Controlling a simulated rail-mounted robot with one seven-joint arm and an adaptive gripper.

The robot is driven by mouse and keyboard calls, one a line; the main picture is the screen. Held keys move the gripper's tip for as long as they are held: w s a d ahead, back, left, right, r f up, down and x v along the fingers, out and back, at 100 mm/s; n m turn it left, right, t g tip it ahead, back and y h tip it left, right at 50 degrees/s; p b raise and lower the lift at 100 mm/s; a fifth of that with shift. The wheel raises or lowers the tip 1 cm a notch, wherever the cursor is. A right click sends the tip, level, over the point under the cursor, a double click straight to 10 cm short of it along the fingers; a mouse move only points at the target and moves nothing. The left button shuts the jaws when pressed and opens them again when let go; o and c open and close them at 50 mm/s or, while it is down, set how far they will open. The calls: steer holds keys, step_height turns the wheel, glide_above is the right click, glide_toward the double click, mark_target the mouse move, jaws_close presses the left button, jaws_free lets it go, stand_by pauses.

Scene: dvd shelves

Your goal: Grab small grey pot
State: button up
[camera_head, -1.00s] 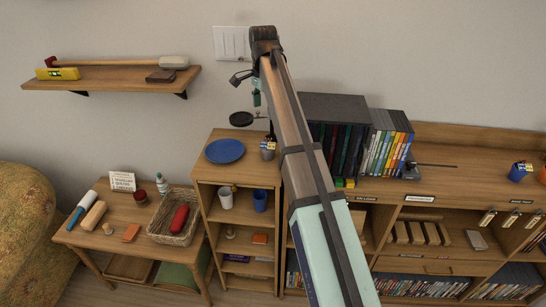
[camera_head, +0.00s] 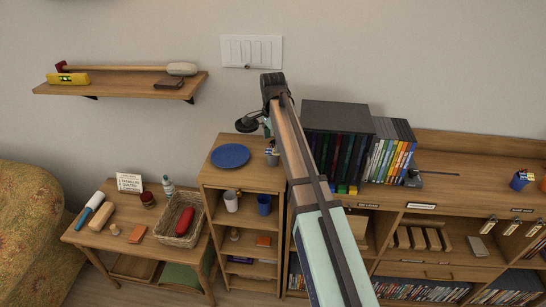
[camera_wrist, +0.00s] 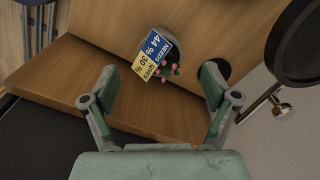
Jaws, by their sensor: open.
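The small grey pot (camera_head: 271,159) stands on top of the low wooden shelf unit, right of a blue plate (camera_head: 230,155) and close to my arm. It carries a small blue and yellow sign. In the wrist view the pot (camera_wrist: 190,73) lies ahead of my gripper, with the sign and pink flowers covering much of it. The pot is not between the pads. In the head view my arm hides most of the gripper.
A dark round disc on a rod (camera_wrist: 303,42) is close to the right finger in the wrist view. A dark box of binders (camera_head: 335,116) and a row of coloured cases (camera_head: 392,150) stand right of the pot. A white mug (camera_head: 231,201) and blue cup (camera_head: 264,204) sit one shelf lower.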

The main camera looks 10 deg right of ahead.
mark_target(274, 153)
steer(key=shift+d+f+p, duration=0.2)
steer(key=shift+f+p, duration=1)
steer(key=shift+f, duration=1.45)
steer(key=c, duration=1.4)
